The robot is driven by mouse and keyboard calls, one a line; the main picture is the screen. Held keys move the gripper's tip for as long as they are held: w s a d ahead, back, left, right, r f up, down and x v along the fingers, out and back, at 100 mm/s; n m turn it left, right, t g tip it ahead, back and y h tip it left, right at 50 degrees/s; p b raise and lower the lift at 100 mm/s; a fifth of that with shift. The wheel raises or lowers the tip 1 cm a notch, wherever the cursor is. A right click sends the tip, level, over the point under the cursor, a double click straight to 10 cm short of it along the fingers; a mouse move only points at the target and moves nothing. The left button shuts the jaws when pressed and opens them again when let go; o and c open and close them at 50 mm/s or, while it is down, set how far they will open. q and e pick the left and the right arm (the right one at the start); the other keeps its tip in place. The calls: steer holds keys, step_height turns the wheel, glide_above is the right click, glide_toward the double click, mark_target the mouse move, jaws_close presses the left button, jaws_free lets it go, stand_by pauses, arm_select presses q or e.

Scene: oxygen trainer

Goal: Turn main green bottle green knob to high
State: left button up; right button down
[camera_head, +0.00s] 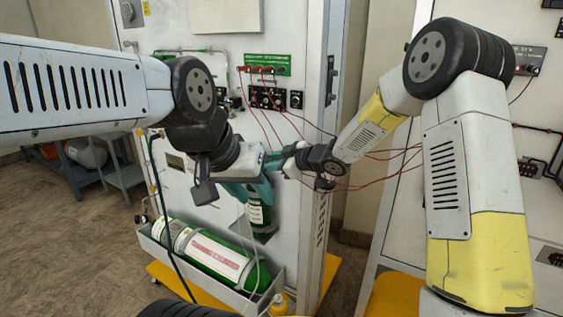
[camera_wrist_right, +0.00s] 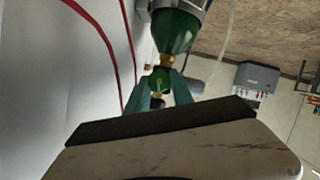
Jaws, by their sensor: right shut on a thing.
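A green bottle (camera_head: 258,213) with a white label stands upright against the white panel in the head view. My left gripper (camera_head: 250,190) is at its upper part, its teal fingers overlapping the bottle; whether they close on it is unclear. My right gripper (camera_wrist_right: 161,88) is shut on the green knob (camera_wrist_right: 159,79), with one teal finger on each side. The knob sits beside a brass neck on the green bottle, whose body (camera_wrist_right: 177,30) shows at the top of the right wrist view. In the head view the knob is hidden behind my arms.
A large green cylinder (camera_head: 213,254) lies in a grey tray (camera_head: 196,279) below. A green-labelled panel (camera_head: 264,64) with red cables is above. Red cables (camera_head: 379,157) hang close to my right wrist. A blue cart (camera_head: 85,176) stands at the left, with open floor in front.

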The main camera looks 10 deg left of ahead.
steer(key=shift+s+a+f+n+t+y, duration=0.15)
steer(key=shift+n+t+y, duration=0.2)
steer(key=shift+n+t, duration=1.2)
steer(key=shift+d+f+n+t+y, duration=0.15)
steer(key=shift+n+t+y, duration=0.2)
steer(key=shift+n, duration=2.35)
steer(key=shift+s+a+f+n+t+y, duration=0.25)
steer(key=shift+n+t, duration=0.75)
steer(key=shift+n, duration=1.15)
steer(key=shift+w+d+r, duration=0.1)
steer(key=shift+w+d, duration=0.05)
steer(key=shift+w, duration=0.05)
steer(key=c, duration=1.1)
jaws_free()
